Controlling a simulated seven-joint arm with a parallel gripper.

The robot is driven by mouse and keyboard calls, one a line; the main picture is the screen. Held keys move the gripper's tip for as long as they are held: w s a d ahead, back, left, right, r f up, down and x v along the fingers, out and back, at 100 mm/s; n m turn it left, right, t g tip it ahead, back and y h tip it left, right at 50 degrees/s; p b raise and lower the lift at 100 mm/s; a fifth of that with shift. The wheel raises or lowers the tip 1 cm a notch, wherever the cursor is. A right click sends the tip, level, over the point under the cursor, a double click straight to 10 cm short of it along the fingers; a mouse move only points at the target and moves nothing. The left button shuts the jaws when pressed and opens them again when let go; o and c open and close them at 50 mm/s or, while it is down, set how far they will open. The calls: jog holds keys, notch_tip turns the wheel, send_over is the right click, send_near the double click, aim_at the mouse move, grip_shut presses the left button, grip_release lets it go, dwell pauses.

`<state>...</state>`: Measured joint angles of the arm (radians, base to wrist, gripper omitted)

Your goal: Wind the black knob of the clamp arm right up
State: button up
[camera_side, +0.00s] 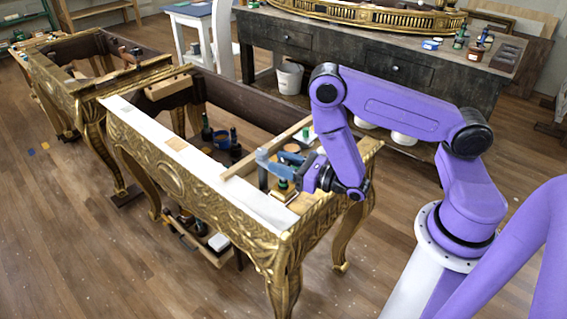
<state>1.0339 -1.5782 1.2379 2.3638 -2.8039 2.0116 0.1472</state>
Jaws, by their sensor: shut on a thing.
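My gripper (268,163), blue-grey at the end of the purple arm, reaches in from the right over the near right corner of the gilt console (262,207). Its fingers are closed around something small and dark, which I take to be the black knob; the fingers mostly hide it. A dark upright piece (263,178) stands just below the fingertips, perhaps part of the clamp arm. The rest of the clamp arm is too small and covered to make out, and I cannot tell how high the knob sits.
A wooden bar (268,151) crosses the console's open frame. A green-topped bottle (283,185) stands close to the gripper. Dark bottles (207,130) and pots stand further left. A white strip (190,158) covers the front edge. A dark workbench (375,62) stands behind.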

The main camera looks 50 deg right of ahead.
jog(key=shift+s+a+f+y, duration=0.1)
jog(key=shift+f+y, duration=0.1)
jog(key=shift+y, duration=0.1)
dwell(0.4)
jog(key=o, duration=1)
jog(key=shift+c, duration=0.2)
jog(key=shift+r, duration=0.1)
jog(key=shift+m+t+h, duration=0.3)
jog(key=shift+m+h, duration=1.2)
jog(key=shift+h, duration=1.2)
